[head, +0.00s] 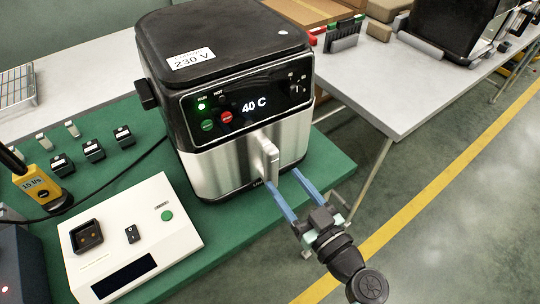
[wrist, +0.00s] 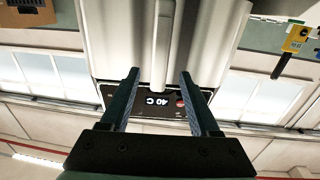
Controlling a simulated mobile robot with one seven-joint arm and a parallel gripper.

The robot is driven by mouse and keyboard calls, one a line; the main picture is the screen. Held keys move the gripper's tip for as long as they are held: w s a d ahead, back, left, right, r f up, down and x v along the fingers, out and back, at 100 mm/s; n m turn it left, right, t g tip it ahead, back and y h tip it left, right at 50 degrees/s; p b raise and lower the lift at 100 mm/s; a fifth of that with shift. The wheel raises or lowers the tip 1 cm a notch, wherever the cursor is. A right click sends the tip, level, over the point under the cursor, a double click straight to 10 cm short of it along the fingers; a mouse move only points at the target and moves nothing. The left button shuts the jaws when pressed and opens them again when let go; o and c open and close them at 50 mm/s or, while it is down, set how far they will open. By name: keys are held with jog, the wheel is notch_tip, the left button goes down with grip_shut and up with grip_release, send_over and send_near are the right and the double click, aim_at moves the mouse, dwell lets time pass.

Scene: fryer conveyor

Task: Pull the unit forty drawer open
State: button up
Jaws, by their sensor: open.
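The unit reading "40 C" (head: 253,104) is a black and silver air fryer on a green mat. Its silver drawer front (head: 222,170) sits flush under the dark panel, so the drawer looks shut. A pale upright handle (head: 269,162) stands out from the drawer front. My gripper (head: 281,178) is open, its two blue fingers pointing at the handle's lower part. In the wrist view, the handle (wrist: 163,40) lies between the lines of the two fingers (wrist: 160,74), with a visible gap on each side. Contact with the handle is not visible.
A white control box (head: 130,238) lies on the green mat (head: 323,180) in front of the fryer's left side. Floor with a yellow line (head: 440,190) is open to the right.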

aim_at(275, 168)
jog(key=p+x, duration=0.1)
jog(key=x, duration=0.6)
grip_shut()
jog(key=shift+s, duration=0.1)
dwell(1.2)
